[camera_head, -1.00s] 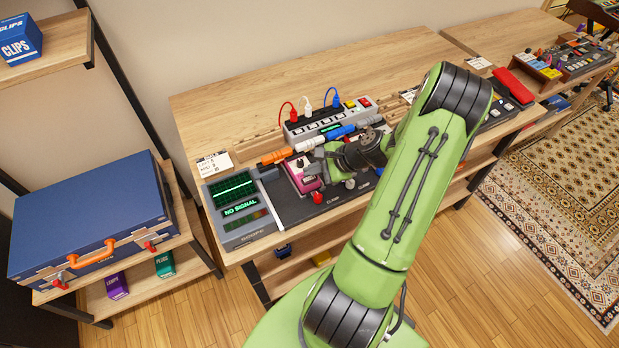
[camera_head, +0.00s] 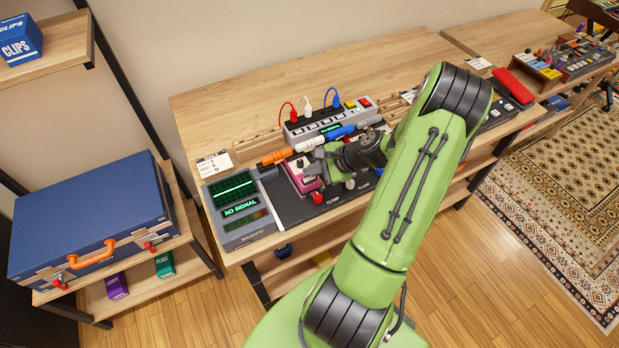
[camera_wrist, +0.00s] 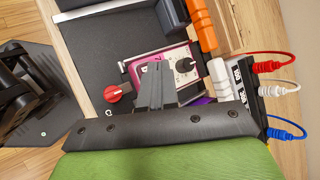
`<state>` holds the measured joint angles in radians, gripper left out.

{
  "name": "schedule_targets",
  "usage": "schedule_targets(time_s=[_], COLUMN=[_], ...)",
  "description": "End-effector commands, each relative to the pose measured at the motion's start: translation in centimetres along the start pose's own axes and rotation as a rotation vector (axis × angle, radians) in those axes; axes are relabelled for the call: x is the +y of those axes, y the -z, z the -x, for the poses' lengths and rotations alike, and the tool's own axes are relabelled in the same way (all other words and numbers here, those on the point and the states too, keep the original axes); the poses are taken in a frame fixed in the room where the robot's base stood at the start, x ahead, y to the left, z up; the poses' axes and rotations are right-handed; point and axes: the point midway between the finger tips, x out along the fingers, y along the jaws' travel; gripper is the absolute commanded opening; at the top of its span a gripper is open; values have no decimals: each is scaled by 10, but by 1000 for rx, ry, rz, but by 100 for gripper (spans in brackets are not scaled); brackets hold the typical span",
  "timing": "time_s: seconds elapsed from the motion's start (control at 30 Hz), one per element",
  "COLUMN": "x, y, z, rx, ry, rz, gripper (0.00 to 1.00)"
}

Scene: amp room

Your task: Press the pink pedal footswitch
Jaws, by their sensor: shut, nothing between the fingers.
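The pink pedal (camera_head: 301,177) sits on the dark board of the bench in the head view, just left of my gripper (camera_head: 318,165). In the wrist view the pink pedal (camera_wrist: 182,68) has a pale top with a dark round knob. My gripper's closed fingers (camera_wrist: 155,78) reach over the pedal's near part and hide some of it. The fingers are shut with nothing held. I cannot tell whether they touch the pedal or whether its footswitch is pressed, because the fingers cover that area.
A grey unit (camera_head: 239,209) showing "NO SIGNAL" stands left of the pedal. A power strip (camera_head: 330,122) with red, white and blue plugs lies behind it. Orange (camera_head: 277,156) and white (camera_head: 309,143) jacks lie close behind the pedal. A red knob (camera_wrist: 113,93) is beside it.

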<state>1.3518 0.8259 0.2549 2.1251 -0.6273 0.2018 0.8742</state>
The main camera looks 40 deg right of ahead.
Motion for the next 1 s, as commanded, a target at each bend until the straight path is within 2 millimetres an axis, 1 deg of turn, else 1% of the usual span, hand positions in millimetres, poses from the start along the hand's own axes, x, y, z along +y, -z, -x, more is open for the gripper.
schedule_targets(time_s=[0.4, 0.67, 1.0], x=[0, 5, 4], y=[0, 4, 4], z=[0, -6, -6], rx=[0, 0, 0], ry=[0, 0, 0], rz=[0, 0, 0], gripper=[0, 0, 0])
